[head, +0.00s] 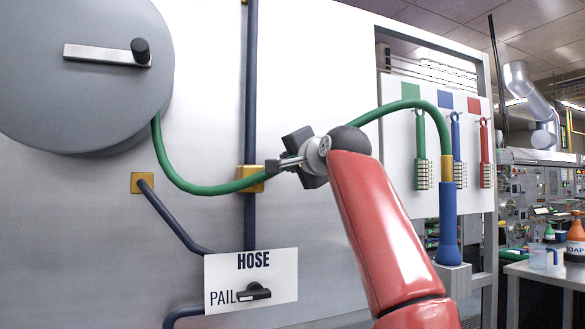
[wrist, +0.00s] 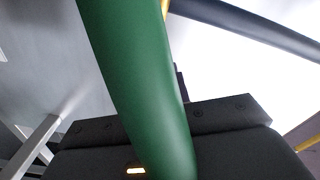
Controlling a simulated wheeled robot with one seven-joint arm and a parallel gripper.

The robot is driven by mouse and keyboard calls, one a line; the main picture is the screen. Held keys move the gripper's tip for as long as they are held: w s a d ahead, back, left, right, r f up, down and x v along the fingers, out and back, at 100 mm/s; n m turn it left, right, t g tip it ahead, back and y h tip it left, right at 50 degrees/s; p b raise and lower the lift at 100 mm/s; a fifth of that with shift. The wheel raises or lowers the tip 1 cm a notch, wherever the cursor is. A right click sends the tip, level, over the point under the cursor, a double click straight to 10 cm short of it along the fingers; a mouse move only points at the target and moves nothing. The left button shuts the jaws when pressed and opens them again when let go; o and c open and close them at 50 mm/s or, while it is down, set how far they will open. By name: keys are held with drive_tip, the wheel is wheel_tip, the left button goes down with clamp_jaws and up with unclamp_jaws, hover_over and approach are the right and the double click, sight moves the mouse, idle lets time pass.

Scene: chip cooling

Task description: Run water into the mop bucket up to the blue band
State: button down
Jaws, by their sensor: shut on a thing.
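A green hose (head: 205,189) runs from a grey reel (head: 60,100) at the upper left of the head view, sags, and passes my gripper (head: 290,163). Beyond it the hose arches right and down to a yellow collar and a blue nozzle (head: 448,225) standing upright in a grey holder. My gripper is shut on the hose, which crosses close in front of the wrist view (wrist: 130,75) between the dark jaws. A black selector knob (head: 254,292) sits on a white plate (head: 278,278) marked HOSE and PAIL, its handle lying sideways toward PAIL. No mop bucket is in view.
Dark blue pipes (head: 250,90) with yellow fittings run along the pale wall. The reel carries a crank (head: 105,54). Green, blue and red brushes (head: 455,150) hang on a board at right. A bench (head: 555,272) with bottles and a jug stands at the far right.

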idle(0.4)
drive_tip(key=c, duration=1.3)
unclamp_jaws()
drive_tip(key=shift+s, duration=0.15)
drive_tip(key=shift+b+v, duration=2.1)
drive_tip(key=shift+v, duration=1.7)
